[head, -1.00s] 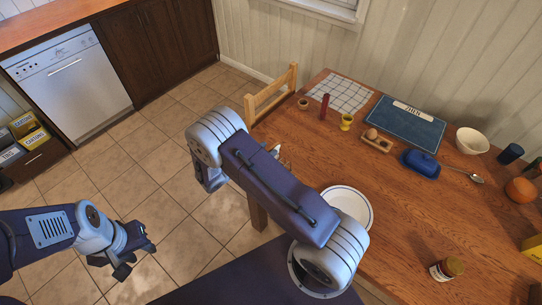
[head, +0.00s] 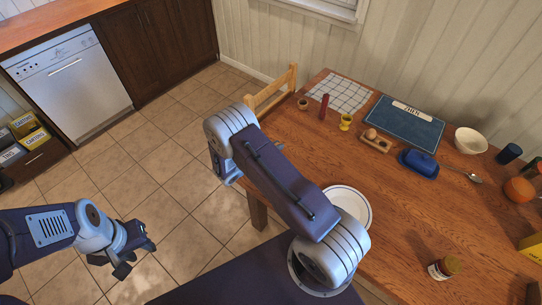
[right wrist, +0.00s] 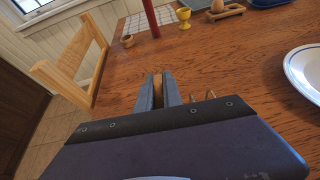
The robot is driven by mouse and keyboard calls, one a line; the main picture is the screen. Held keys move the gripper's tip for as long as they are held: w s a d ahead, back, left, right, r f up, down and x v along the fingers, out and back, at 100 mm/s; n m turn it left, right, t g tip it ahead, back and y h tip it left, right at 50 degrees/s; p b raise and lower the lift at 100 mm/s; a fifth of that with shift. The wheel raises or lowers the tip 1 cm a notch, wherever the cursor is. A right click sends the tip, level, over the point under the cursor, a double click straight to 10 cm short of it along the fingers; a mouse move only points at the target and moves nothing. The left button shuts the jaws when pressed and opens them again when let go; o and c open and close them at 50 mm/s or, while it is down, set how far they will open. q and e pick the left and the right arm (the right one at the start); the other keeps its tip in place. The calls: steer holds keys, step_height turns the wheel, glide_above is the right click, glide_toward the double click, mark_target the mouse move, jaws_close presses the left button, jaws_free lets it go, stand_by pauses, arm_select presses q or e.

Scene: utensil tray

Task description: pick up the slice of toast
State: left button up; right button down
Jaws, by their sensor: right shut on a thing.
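In the right wrist view, my right gripper (right wrist: 159,92) is shut on the slice of toast (right wrist: 161,92), of which a narrow brown strip shows between the fingers. The wooden table top is behind it. Most of the toast is hidden by the fingers and the gripper body. In the head view my own right arm hides this gripper and the toast. My left gripper (head: 132,259) is over the tiled floor at the lower left, open and empty, away from the table.
Thin metal wires (right wrist: 203,97) show just right of the right gripper; their whole shape is hidden. A white plate (head: 354,203) lies near the table's front edge. A red shaker (head: 324,107), a yellow egg cup (head: 346,122) and a wooden chair (head: 283,87) are beyond.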

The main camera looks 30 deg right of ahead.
step_height(320, 180, up, 10)
stand_by(0.6)
